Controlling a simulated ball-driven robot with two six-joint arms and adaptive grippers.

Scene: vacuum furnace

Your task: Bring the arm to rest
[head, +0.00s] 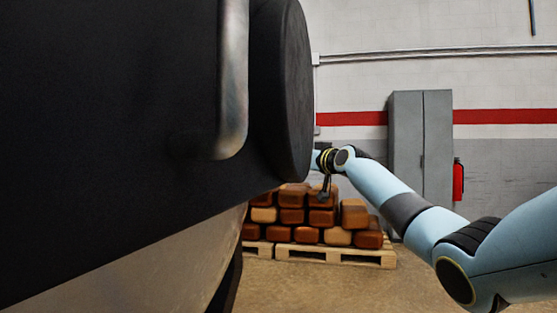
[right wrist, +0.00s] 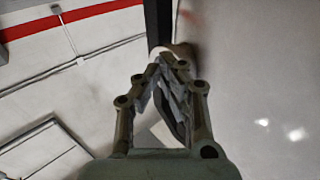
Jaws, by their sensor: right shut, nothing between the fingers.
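My right arm (head: 400,208) reaches in from the right in the head view, with its wrist beside the edge of a large round black furnace part (head: 285,90). My right gripper (right wrist: 168,62) shows in the right wrist view, its fingertips together with nothing between them. In the head view the gripper is small and partly hidden around the wrist. A pale smooth surface (right wrist: 255,90) fills the right of the wrist view; I cannot tell whether the fingertips touch it. My left gripper is not in view.
The dark furnace body (head: 110,120) with a metal handle (head: 233,80) fills the left of the head view. A wooden pallet (head: 335,256) holds stacked brown blocks (head: 292,216) behind my arm. A grey cabinet (head: 420,150) and a red extinguisher (head: 458,181) stand by the wall.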

